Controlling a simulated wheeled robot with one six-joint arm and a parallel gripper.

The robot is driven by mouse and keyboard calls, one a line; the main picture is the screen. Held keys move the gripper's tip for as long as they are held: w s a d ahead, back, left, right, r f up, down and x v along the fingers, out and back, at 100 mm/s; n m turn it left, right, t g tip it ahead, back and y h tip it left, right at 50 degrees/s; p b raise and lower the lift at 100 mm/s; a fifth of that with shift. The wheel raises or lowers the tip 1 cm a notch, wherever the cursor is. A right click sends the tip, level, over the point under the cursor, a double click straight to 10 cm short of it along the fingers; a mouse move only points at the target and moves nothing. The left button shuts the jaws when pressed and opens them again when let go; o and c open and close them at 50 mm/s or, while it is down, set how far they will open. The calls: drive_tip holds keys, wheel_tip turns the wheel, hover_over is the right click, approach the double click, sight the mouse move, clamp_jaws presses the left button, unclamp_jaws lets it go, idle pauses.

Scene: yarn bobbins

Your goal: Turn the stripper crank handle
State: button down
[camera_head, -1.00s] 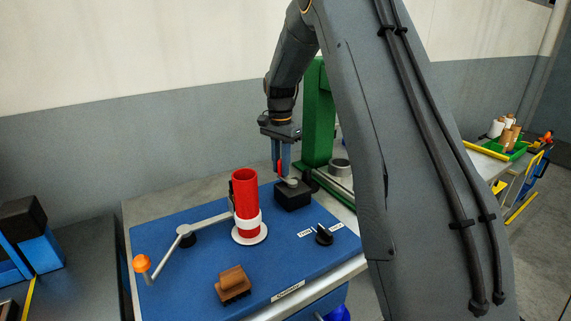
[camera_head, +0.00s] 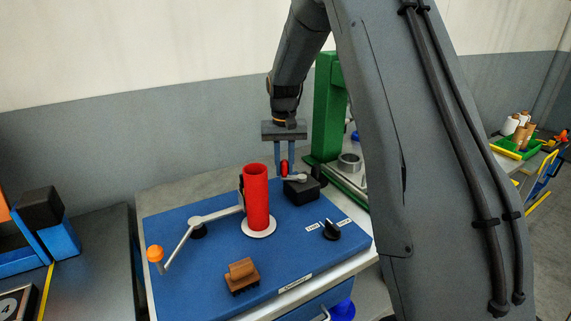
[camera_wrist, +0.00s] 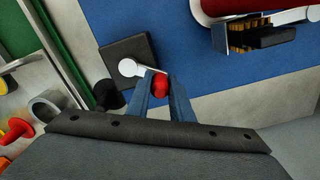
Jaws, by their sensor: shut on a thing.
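The stripper crank's red handle (camera_head: 284,168) stands up from a short grey crank arm (camera_head: 297,178) on a black block (camera_head: 303,190) at the back right of the blue tabletop. My gripper (camera_head: 284,174) points down and is shut on this handle. In the wrist view the red handle (camera_wrist: 160,86) sits between the two blue fingers. The crank arm (camera_wrist: 130,68) runs left from it over the black block (camera_wrist: 125,55). The fingers partly cover the handle.
A red tube (camera_head: 257,198) stands on a white disc on the blue top (camera_head: 295,235). An orange-knobbed lever (camera_head: 155,254) reaches toward it. A brown block (camera_head: 241,274) and black knob (camera_head: 331,231) sit in front. A green post (camera_head: 328,105) stands behind.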

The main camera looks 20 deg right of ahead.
drive_tip(key=shift+s+a+n, duration=0.1)
drive_tip(key=shift+s+n, duration=0.05)
drive_tip(key=shift+n, duration=0.25)
drive_tip(key=c, duration=1.6)
unclamp_jaws()
drive_tip(key=shift+o, duration=0.2)
drive_tip(key=shift+r, duration=0.1)
wheel_tip(320, 180, up, 8)
drive_tip(key=shift+f+b, duration=0.15)
drive_tip(key=shift+b, duration=0.9)
